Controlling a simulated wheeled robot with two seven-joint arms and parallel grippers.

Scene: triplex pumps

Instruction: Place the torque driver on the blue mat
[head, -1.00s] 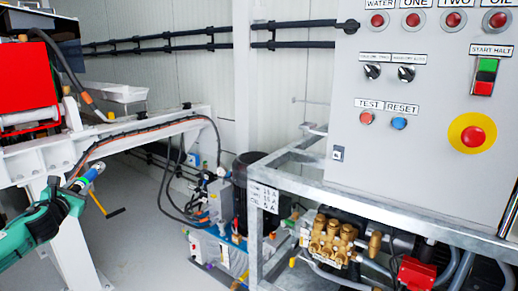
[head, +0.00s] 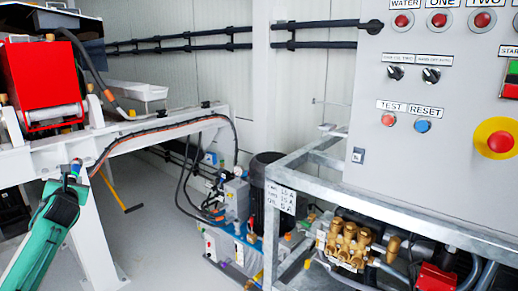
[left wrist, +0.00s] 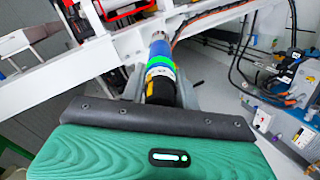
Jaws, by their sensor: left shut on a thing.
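The torque driver (left wrist: 160,70) is a slim cylinder with blue, green, white and black bands and a metal tip. My left gripper (left wrist: 160,95) is shut on it, mostly hidden behind its dark padded edge and green cover in the left wrist view. The driver's tip points away from me, towards the white frame. In the head view my left gripper (head: 70,184) is at the lower left, and a small part of the driver (head: 76,166) shows above it. I cannot make out a blue mat in either view. My right gripper is not in view.
A white steel frame (head: 165,130) crosses the left, with a red box (head: 38,75) and a white tray (head: 135,91) near it. A grey control panel (head: 430,150) and a metal frame with brass pump parts (head: 345,242) fill the right. Open floor (head: 170,250) lies between.

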